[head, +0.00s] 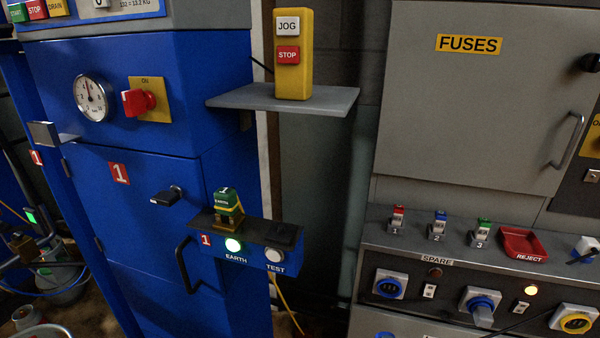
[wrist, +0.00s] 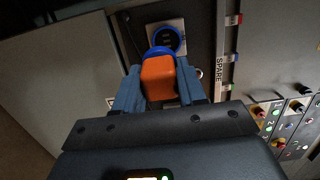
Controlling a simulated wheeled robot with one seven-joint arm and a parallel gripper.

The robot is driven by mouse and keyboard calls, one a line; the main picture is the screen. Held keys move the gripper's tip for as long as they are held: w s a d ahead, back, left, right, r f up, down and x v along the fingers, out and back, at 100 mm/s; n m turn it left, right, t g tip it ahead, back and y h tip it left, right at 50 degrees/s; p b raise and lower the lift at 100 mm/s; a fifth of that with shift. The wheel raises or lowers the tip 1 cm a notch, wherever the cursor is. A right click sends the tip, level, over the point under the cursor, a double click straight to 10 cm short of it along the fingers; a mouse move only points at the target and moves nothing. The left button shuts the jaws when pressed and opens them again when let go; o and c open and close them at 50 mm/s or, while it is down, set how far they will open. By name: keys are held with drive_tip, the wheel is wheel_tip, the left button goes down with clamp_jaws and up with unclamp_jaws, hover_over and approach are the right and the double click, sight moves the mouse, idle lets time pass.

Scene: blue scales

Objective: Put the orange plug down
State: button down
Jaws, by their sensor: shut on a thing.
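The orange plug (wrist: 158,78) is held between the two blue-grey fingers of my gripper (wrist: 158,90) in the wrist view. Its far end is blue and points toward a blue round socket (wrist: 166,38) on a pale square plate. The plug overlaps the lower edge of that plate in the picture; I cannot tell whether they touch. My gripper and the orange plug do not show in the head view.
A grey console carries a SPARE label (head: 437,262), a blue socket (head: 389,285) and a red REJECT tray (head: 521,243). A blue cabinet (head: 150,200) has a small shelf with a green plug (head: 226,199). A grey shelf (head: 225,98) holds the yellow JOG/STOP box (head: 293,75).

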drive_tip(key=s+d+r+n+y+p, duration=0.1)
drive_tip(key=s+d+n+y, duration=0.1)
drive_tip(key=s, duration=0.3)
drive_tip(key=shift+s+d+r+y, duration=0.4)
drive_tip(key=shift+d+y, duration=0.2)
